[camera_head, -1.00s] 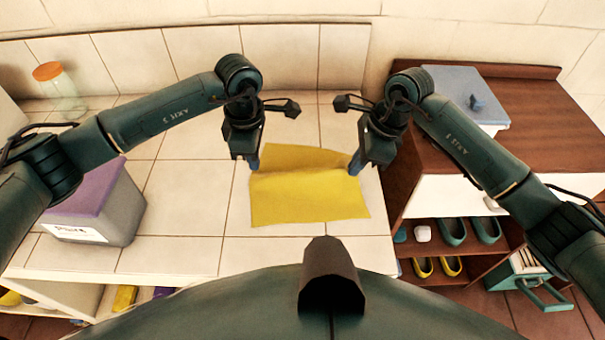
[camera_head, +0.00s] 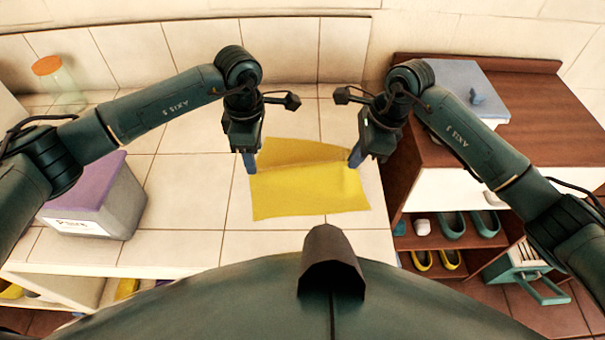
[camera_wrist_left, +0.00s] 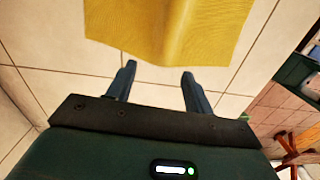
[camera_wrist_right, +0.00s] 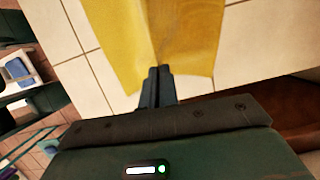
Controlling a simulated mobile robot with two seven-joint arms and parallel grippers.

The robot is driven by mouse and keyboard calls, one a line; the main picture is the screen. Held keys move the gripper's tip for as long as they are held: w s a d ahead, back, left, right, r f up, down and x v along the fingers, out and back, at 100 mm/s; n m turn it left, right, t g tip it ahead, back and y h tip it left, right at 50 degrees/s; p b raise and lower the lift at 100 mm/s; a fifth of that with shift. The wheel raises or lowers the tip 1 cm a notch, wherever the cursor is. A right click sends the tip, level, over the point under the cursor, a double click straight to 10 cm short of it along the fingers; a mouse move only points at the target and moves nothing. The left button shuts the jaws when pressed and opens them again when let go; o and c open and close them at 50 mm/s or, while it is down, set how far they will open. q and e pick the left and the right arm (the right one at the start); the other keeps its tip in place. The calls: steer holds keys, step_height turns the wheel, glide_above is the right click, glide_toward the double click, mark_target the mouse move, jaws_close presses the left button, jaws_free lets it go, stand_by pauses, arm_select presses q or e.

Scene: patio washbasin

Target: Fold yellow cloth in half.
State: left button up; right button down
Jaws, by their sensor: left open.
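The yellow cloth (camera_head: 308,192) lies on the white tiled counter, with a crease running across it between my two grippers and a darker strip behind the crease. My left gripper (camera_head: 250,165) is open at the cloth's left edge; in the left wrist view the cloth (camera_wrist_left: 175,25) lies beyond its parted, empty fingertips (camera_wrist_left: 158,72). My right gripper (camera_head: 355,160) is at the cloth's right edge. In the right wrist view its fingertips (camera_wrist_right: 160,72) are together on the cloth (camera_wrist_right: 190,35), which puckers there.
A grey box with a purple lid (camera_head: 95,195) and a glass jar with an orange lid (camera_head: 60,85) stand left on the counter. A brown cabinet (camera_head: 530,110) with a grey-blue box (camera_head: 465,90) and shoes on shelves stands right. Tiles around the cloth are bare.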

steer(key=shift+c, duration=1.4)
jaws_free()
arm_select(q)
step_height(320, 180, up, 3)
steer(key=p, duration=0.3)
steer(key=shift+r, duration=0.2)
arm_select(e)
step_height(320, 180, up, 6)
steer(key=d+h, duration=0.1)
steer(key=shift+h, duration=0.4)
